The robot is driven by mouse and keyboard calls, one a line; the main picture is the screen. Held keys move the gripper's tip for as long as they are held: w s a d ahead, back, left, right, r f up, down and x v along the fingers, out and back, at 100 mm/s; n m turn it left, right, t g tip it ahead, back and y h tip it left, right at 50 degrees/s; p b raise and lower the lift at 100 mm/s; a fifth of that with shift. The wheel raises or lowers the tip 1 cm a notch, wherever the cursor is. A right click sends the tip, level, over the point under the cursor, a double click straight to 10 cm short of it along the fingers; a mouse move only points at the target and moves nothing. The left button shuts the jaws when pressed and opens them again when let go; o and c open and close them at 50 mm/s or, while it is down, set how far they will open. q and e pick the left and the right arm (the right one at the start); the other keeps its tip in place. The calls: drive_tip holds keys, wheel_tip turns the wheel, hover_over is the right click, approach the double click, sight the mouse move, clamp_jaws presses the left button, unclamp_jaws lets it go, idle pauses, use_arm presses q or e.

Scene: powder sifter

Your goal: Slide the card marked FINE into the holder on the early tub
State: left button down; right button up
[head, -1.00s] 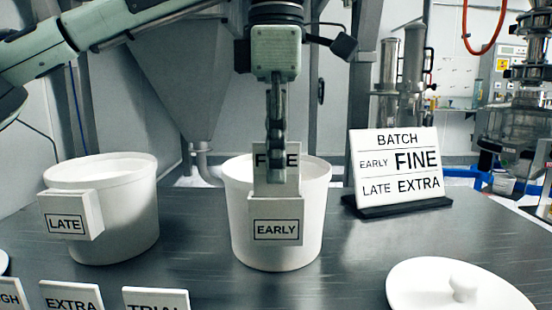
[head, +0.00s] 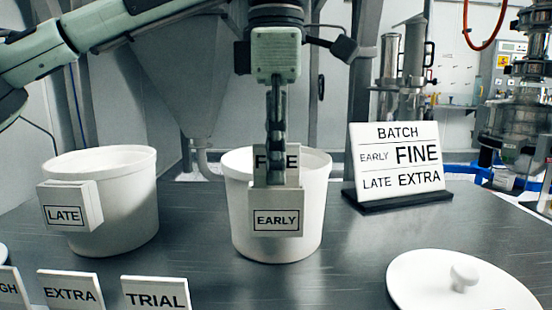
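The white FINE card (head: 292,160) stands upright at the front of the early tub (head: 312,225), its lower part hidden behind the front of the white EARLY holder (head: 276,205). Its upper part shows above the holder. My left gripper (head: 276,180) points straight down over the card, one finger in front of it covering the middle of the word; the other finger is hidden. It appears shut on the card, with the visible fingertip close to the holder's top edge. How deep the card sits cannot be seen. My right gripper is not in view.
The late tub (head: 130,215) with its LATE holder (head: 68,205) stands left. The EXTRA card (head: 70,291), TRIAL card (head: 156,293) and a partly cut-off card stand along the front. The batch sign (head: 398,160) and white lid (head: 440,285) are right.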

use_arm(q)
drive_tip(key=shift+f, duration=0.3)
drive_tip(key=c, duration=1.6)
unclamp_jaws()
drive_tip(key=shift+c, duration=0.2)
wheel_tip(320, 180, up, 12)
